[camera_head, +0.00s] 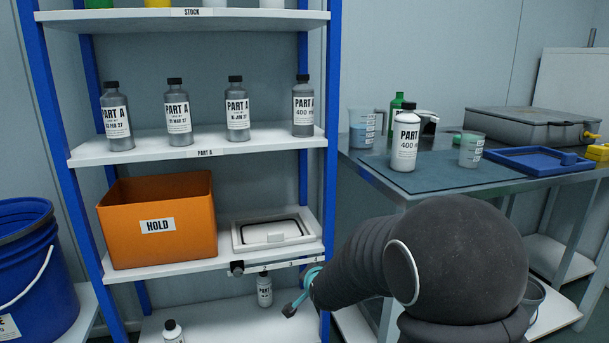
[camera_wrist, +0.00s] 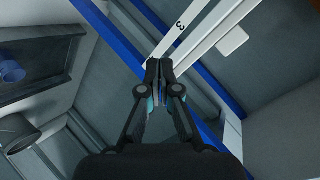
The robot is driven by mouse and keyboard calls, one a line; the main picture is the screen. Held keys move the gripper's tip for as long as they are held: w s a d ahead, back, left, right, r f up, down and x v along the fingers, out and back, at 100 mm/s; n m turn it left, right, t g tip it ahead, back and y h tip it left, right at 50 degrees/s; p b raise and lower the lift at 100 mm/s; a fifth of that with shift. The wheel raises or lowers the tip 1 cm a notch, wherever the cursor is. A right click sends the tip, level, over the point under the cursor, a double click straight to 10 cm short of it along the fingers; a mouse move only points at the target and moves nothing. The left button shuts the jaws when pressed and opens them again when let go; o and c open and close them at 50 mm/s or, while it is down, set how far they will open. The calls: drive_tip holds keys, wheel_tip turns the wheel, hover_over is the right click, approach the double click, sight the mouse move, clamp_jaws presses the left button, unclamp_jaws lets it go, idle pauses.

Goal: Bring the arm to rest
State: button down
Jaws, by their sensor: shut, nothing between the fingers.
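My gripper (camera_head: 289,310) is at the end of my dark arm, low at the right front of the shelf rack. In the wrist view my gripper (camera_wrist: 160,68) has its two black fingertips together, with nothing between them. Near it in the head view is a white strip (camera_head: 290,265) with small marks and a dark knob (camera_head: 237,267) at its left end, along the front of the shelf. A white bar marked 3 (camera_wrist: 182,32) shows just beyond the fingertips in the wrist view. I cannot tell whether the fingers touch it.
The blue-posted rack (camera_head: 330,110) holds several grey bottles, an orange HOLD bin (camera_head: 190,240) and a white framed box (camera_head: 243,240). A steel table (camera_head: 400,190) with bottles, beakers and a blue tray (camera_head: 545,168) stands right. A blue bucket (camera_head: 45,290) stands left.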

drive_tip(key=s+d+r+n+g, duration=0.1)
drive_tip(key=s+d+r+n, duration=0.1)
drive_tip(key=s+d+r, duration=0.4)
drive_tip(key=s+d+r+n+g+p, duration=0.1)
drive_tip(key=s+d+r+n, duration=0.1)
drive_tip(key=s, duration=0.8)
drive_tip(key=s+d+r+n+g+h+p, duration=0.1)
drive_tip(key=s+d+r+g, duration=0.1)
drive_tip(key=s, duration=0.9)
drive_tip(key=s+d+r+n+g+h+p, duration=0.1)
drive_tip(key=s+d+r, duration=0.3)
drive_tip(key=s, duration=0.7)
drive_tip(key=shift+s+d+r+n+g+p, duration=0.15)
drive_tip(key=shift+d+r+n+g+p, duration=0.3)
drive_tip(key=shift+n, duration=0.35)
drive_tip(key=shift+a, duration=0.1)
